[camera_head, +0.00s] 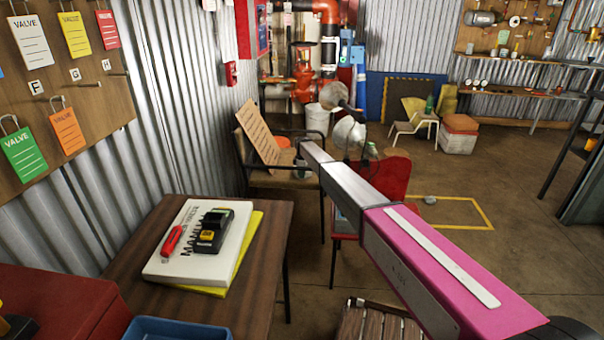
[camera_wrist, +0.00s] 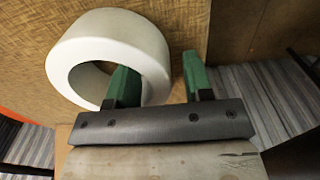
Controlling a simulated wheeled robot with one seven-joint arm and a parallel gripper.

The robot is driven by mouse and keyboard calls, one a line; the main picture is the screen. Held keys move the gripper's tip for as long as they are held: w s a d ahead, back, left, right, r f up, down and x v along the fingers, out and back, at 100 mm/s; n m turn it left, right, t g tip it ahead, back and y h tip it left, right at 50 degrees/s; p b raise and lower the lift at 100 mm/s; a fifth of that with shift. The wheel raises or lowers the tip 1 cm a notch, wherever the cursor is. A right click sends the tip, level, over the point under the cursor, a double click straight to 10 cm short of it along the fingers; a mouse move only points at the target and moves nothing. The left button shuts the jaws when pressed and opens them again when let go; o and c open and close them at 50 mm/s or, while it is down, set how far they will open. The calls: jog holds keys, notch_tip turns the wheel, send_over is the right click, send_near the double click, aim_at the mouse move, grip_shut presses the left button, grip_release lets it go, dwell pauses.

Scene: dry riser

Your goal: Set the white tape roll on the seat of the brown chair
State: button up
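The white tape roll (camera_wrist: 95,35) is a thick ring at the upper left of the wrist view, against a tan, fine-grained surface (camera_wrist: 30,35). My gripper (camera_wrist: 158,62) has two green fingers spread apart. The left finger overlaps the roll's hole and near rim, and the right finger is outside the roll. A gap shows between the roll and the right finger. I cannot tell whether the roll rests on the tan surface. A chair with a brown seat (camera_head: 285,179) and dark armrests stands by the wall in the head view. The roll is not discernible there.
A cardboard panel (camera_head: 258,133) leans on that chair. A red chair (camera_head: 394,178) stands right of it, partly behind my arm. A dark table (camera_head: 262,262) in front holds a white manual (camera_head: 165,262). A slatted brown seat (camera_head: 370,325) is at the bottom. Floor at right is open.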

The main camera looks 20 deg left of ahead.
notch_tip(320, 180, up, 12)
jog(key=shift+r, duration=0.15)
dwell(0.5)
